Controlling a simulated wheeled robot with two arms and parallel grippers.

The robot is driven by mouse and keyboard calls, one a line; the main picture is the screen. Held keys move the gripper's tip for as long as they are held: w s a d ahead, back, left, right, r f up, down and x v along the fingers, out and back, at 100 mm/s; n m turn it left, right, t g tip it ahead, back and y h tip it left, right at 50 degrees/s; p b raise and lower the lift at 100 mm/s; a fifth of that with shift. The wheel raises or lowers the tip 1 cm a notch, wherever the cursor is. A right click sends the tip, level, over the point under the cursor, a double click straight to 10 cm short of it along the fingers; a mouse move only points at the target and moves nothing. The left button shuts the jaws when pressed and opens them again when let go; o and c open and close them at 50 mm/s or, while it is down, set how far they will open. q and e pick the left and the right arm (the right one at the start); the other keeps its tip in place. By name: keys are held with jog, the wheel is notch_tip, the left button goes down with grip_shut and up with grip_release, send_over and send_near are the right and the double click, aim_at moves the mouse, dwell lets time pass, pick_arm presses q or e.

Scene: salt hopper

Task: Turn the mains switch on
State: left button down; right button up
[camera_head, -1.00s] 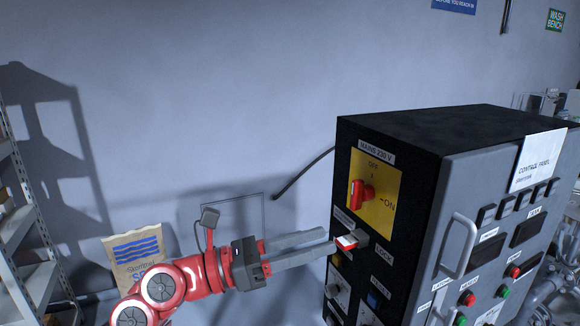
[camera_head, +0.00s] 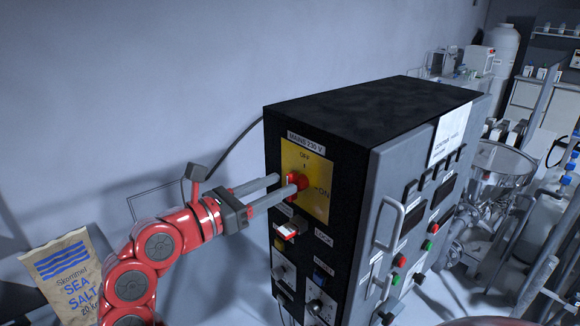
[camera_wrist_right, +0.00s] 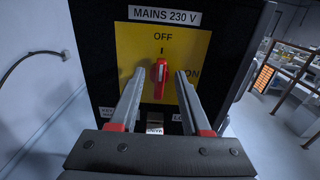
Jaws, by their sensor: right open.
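The mains switch is a red rotary knob (camera_head: 294,183) on a yellow plate (camera_head: 316,170) marked OFF at the top and ON at the right, under a MAINS 230 V label. In the right wrist view the knob (camera_wrist_right: 159,78) stands upright, its white mark toward OFF. My right gripper (camera_head: 290,180) is open, its fingers on either side of the knob. In the wrist view a finger of the gripper (camera_wrist_right: 160,75) lies left and right of it; I cannot tell whether they touch it. My left gripper is not in view.
A red-and-white piece (camera_head: 287,231) sticks out below the plate, beside a LOCK label. The grey panel door has a handle (camera_head: 388,230) to the right. A cable (camera_head: 238,140) runs to the cabinet's back left. A sea salt bag (camera_head: 62,275) stands lower left.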

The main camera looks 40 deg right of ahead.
aim_at(287, 183)
jog(key=d, duration=0.3)
jog(key=shift+r+p, duration=0.1)
jog(key=shift+p, duration=0.3)
jog(key=shift+w+d, duration=0.15)
jog(key=shift+d, duration=0.35)
jog(key=shift+f, duration=0.2)
grip_shut()
